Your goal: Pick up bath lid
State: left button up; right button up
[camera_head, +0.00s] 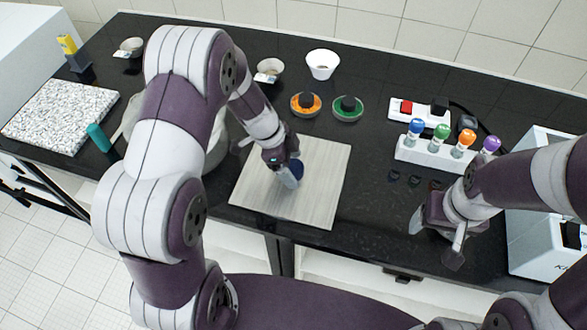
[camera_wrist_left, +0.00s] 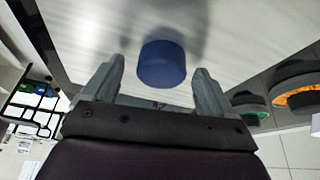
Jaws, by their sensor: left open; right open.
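A pale, wood-grained flat panel (camera_head: 325,165) lies on the black bench, with a blue round knob-like piece (camera_wrist_left: 162,64) over it. I take these to be the bath lid and its knob, but cannot tell whether they are joined. My left gripper (camera_head: 290,176) is open above the panel. In the left wrist view the blue piece shows between the two fingers of the left gripper (camera_wrist_left: 159,75), with gaps on both sides. In the head view the fingers partly hide it. My right gripper (camera_head: 437,240) is open and empty at the bench's front right.
Orange (camera_head: 306,104) and green (camera_head: 347,108) discs with dark knobs lie behind the panel, near a white bowl (camera_head: 322,64). A white rack (camera_head: 435,153) with coloured-top pieces stands right. A speckled slab (camera_head: 60,115) lies left. A large round vessel is partly hidden behind my left arm.

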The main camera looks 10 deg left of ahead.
aim_at(300, 166)
pick_arm(q)
jog(key=shift+w+a+f, duration=0.1)
jog(key=shift+w+f, duration=0.05)
jog(key=c, duration=1.4)
jog(key=shift+c, duration=0.4)
notch_tip(300, 166, up, 4)
jog(key=shift+r+b, duration=0.2)
jog(key=shift+b, duration=0.4)
jog(key=w+d+r+b, duration=0.1)
jog(key=w+d+r, duration=0.4)
jog(key=d, duration=0.5)
jog(key=shift+w+d+r+b, duration=0.15)
jog(key=shift+d+r+b, duration=0.15)
jog(key=shift+r, duration=0.6)
